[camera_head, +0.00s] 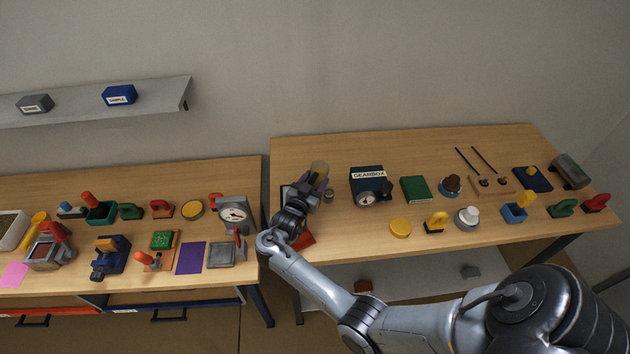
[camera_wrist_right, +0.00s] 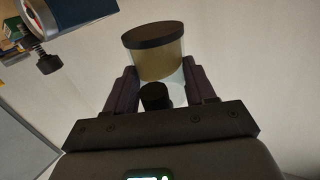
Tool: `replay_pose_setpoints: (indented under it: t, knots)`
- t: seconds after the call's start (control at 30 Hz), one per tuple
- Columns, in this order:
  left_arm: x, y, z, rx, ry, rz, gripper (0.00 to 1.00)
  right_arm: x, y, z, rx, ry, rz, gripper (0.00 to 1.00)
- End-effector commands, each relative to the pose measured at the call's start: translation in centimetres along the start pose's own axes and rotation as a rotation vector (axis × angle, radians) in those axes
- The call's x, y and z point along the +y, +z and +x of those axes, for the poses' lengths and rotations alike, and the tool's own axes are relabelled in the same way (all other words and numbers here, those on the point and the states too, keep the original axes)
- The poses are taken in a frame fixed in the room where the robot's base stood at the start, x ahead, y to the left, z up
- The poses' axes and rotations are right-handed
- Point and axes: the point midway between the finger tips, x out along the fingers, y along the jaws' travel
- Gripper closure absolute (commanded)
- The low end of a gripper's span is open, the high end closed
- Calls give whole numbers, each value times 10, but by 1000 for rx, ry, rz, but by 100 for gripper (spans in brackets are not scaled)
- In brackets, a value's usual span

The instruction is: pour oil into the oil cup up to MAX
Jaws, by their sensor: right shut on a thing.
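My right gripper (camera_head: 317,181) is shut on a clear container with yellow-brown oil (camera_head: 319,168), above the near-left part of the right table. In the right wrist view the container (camera_wrist_right: 158,62) sits between the two fingers of the gripper (camera_wrist_right: 160,90), with a dark band at its end and a small black knob in front. The blue box labelled GEARBOX (camera_head: 367,174) stands to the right of the gripper, with a round gauge on its front. A small greyish thing (camera_head: 328,195) lies beside the gripper; I cannot tell whether it is the oil cup. No MAX mark is readable. My left gripper is not in view.
A green book (camera_head: 415,189), a yellow disc (camera_head: 400,228) and several small tools stand farther right. A dial scale (camera_head: 234,214) stands on the left table's right end, near my right wrist. A red thing (camera_head: 303,241) is partly hidden under my arm. The right table's back strip is clear.

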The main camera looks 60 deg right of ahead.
Motion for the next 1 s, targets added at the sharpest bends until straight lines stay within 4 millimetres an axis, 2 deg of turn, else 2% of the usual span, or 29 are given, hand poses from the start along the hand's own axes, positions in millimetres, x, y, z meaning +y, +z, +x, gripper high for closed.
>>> replay_pose_setpoints:
  t: [0.4,0.47,0.6,0.83,0.93,1.0]
  knots:
    - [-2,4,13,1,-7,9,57,0,24,0,-73,0,76,96]
    - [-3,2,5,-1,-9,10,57,-2,18,-1,-112,-1,119,96]
    - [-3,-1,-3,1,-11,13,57,-4,19,-4,-216,0,225,96]
    - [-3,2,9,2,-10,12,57,-2,38,-2,-300,0,312,96]
    - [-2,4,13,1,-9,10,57,-2,40,-2,-404,-1,423,96]
    - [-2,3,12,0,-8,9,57,-2,33,-2,-463,-2,484,96]
